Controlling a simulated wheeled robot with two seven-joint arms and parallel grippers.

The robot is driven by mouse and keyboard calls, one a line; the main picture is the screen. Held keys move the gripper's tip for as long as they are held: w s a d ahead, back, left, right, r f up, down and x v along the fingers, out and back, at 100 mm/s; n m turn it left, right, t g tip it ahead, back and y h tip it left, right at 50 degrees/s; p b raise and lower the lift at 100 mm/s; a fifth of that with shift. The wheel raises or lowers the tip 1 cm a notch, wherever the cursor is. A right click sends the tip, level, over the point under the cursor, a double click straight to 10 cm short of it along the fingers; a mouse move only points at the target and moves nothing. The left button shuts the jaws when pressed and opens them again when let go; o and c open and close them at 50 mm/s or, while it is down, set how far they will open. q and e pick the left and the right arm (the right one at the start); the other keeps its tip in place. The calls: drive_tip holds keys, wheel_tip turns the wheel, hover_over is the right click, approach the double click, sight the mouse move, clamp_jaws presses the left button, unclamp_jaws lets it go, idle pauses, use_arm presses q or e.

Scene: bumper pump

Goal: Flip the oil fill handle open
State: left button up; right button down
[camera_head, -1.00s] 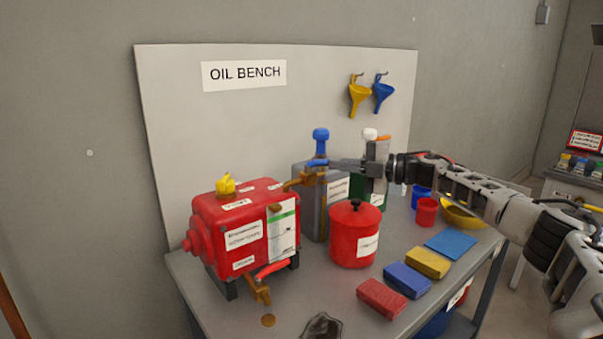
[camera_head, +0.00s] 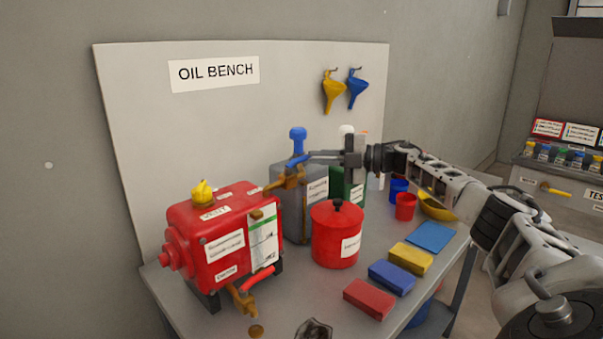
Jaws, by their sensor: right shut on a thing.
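A red pump (camera_head: 222,235) sits on the left of the bench, with a brass fill valve (camera_head: 284,181) reaching out from its upper right side. A blue handle (camera_head: 296,161) is on top of this valve and slopes up to the right. My right gripper (camera_head: 311,156) comes in from the right and is shut on the handle's right end; the fingertips partly hide it. A second valve (camera_head: 243,300) with a red handle (camera_head: 258,278) is low on the pump's front.
A grey jug (camera_head: 303,222) with a blue cap stands right behind the fill valve. A red lidded pot (camera_head: 336,236) stands in front, below my gripper. Coloured blocks, cups and a yellow bowl (camera_head: 438,208) lie to the right.

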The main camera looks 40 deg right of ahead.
use_arm(q)
drive_tip(key=shift+w+a+r, duration=0.1)
drive_tip(key=shift+w+r, duration=0.05)
use_arm(e)
drive_tip(key=shift+w+d+r, duration=0.15)
drive_tip(key=shift+w+r, duration=0.1)
drive_tip(key=shift+r, duration=0.05)
